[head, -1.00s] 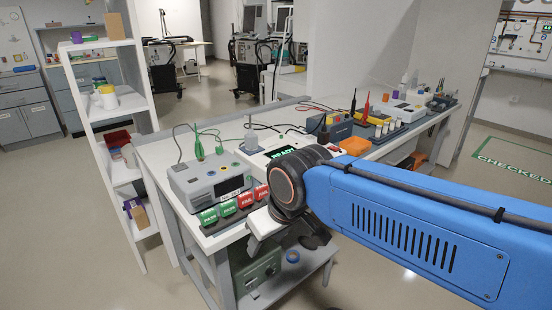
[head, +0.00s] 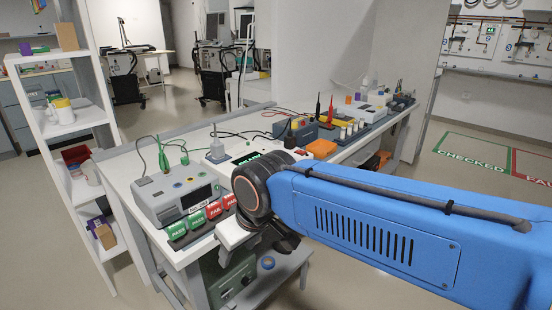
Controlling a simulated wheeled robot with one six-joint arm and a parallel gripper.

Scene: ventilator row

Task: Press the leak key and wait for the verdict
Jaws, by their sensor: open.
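A white tester (head: 243,168) with a lit green display (head: 247,158) stands on the bench, behind my arm's dark joint. The display lettering is partly covered now. A grey box (head: 178,198) with a dark screen and coloured sockets stands to its left. I cannot make out the leak key on either. My blue arm comes in from the right and its joint covers the tester's front right part.
Green PASS (head: 176,231) and red FAIL tags (head: 214,209) stand along the bench's near edge. Cables and green clips (head: 163,155) rise behind the grey box. An orange block (head: 321,148) and more devices lie farther along. A white shelf (head: 60,125) stands left; floor is clear at right.

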